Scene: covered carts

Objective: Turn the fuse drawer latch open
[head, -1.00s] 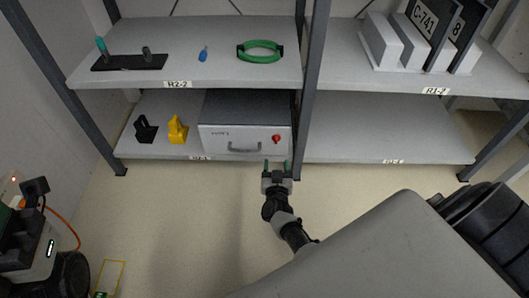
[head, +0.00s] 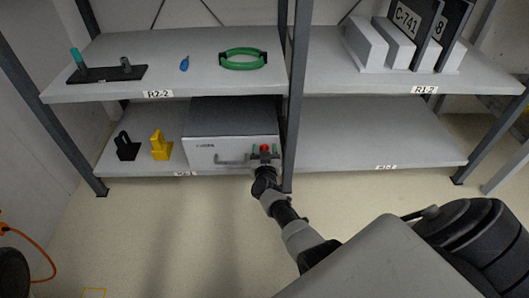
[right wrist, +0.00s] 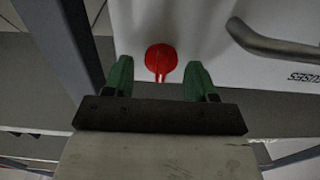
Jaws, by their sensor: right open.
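The fuse drawer (head: 228,152) is a white-fronted box with a grey top on the lower left shelf, with a grey bar handle (head: 232,160). Its red latch (head: 264,148) is at the right of the front; in the right wrist view the latch (right wrist: 161,60) is a round knob with a narrow tab pointing toward my gripper. My right gripper (head: 263,152) is at the drawer front; in the wrist view its green fingertips (right wrist: 158,78) are open, one on each side of the latch tab, with gaps. Whether they touch the front is unclear. My left gripper is out of view.
A shelf post (head: 291,110) stands close to the right of the drawer and gripper. A yellow bracket (head: 160,146) and a black bracket (head: 127,147) stand left of the drawer. The lower right shelf (head: 375,135) is empty. A green ring (head: 243,67) lies on the shelf above.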

